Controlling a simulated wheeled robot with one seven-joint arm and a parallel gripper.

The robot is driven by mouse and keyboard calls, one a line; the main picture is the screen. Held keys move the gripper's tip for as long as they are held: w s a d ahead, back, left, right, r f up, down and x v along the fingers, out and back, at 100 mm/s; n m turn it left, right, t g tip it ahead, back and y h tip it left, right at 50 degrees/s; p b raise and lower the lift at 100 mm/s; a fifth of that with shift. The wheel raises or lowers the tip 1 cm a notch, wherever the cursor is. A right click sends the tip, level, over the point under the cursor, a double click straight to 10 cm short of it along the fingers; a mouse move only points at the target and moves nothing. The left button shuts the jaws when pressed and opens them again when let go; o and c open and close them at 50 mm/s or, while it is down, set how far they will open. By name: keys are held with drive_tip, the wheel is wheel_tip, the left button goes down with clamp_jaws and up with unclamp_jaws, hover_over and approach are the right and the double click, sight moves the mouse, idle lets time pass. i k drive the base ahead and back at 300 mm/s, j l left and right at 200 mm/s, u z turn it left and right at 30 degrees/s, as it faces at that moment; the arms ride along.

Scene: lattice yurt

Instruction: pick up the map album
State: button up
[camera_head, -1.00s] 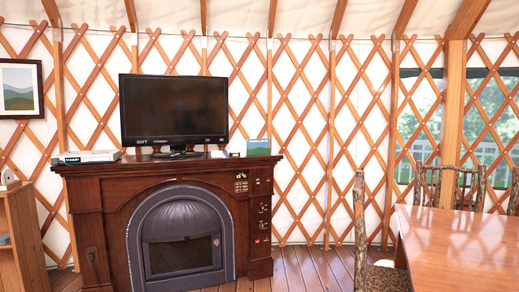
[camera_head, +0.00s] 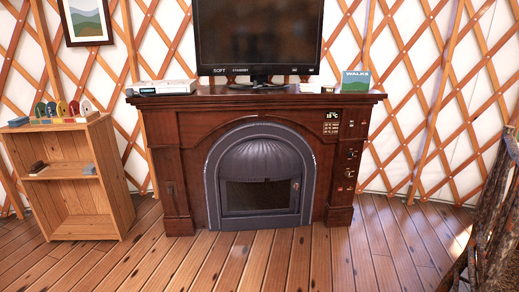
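A small book with a green and teal cover marked "WALKS" (camera_head: 356,80) stands upright on the right end of the mantel (camera_head: 230,99), right of the television. It may be the map album; nothing in view is labelled as a map album. My gripper is not in view.
A television (camera_head: 258,38) stands mid-mantel, with a white flat box (camera_head: 163,87) to its left. Below is a dark stove (camera_head: 258,178). A low wooden shelf (camera_head: 100,195) with small coloured items (camera_head: 62,109) stands left. A rough-wood chair (camera_head: 492,215) edges in right. The floor ahead is clear.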

sight(351, 80)
drive_tip(key=i+j, duration=0.1)
drive_tip(key=i, duration=0.45)
drive_tip(key=i+z, duration=0.1)
drive_tip(key=i, duration=0.5)
drive_tip(key=i+j, duration=0.2)
drive_tip(key=i, duration=0.35)
drive_tip(key=i+j+z, duration=0.1)
drive_tip(key=i+z, duration=0.3)
drive_tip(key=i+j+z, duration=0.15)
drive_tip(key=z, duration=0.25)
drive_tip(key=i+j+z, duration=0.55)
drive_tip(key=z, duration=0.25)
drive_tip(key=i+j+z, duration=0.25)
drive_tip(key=j, duration=0.15)
drive_tip(key=j+z, duration=0.2)
drive_tip(key=j, duration=0.2)
drive_tip(key=j+z, duration=0.25)
drive_tip(key=j, duration=0.2)
drive_tip(key=i, duration=0.05)
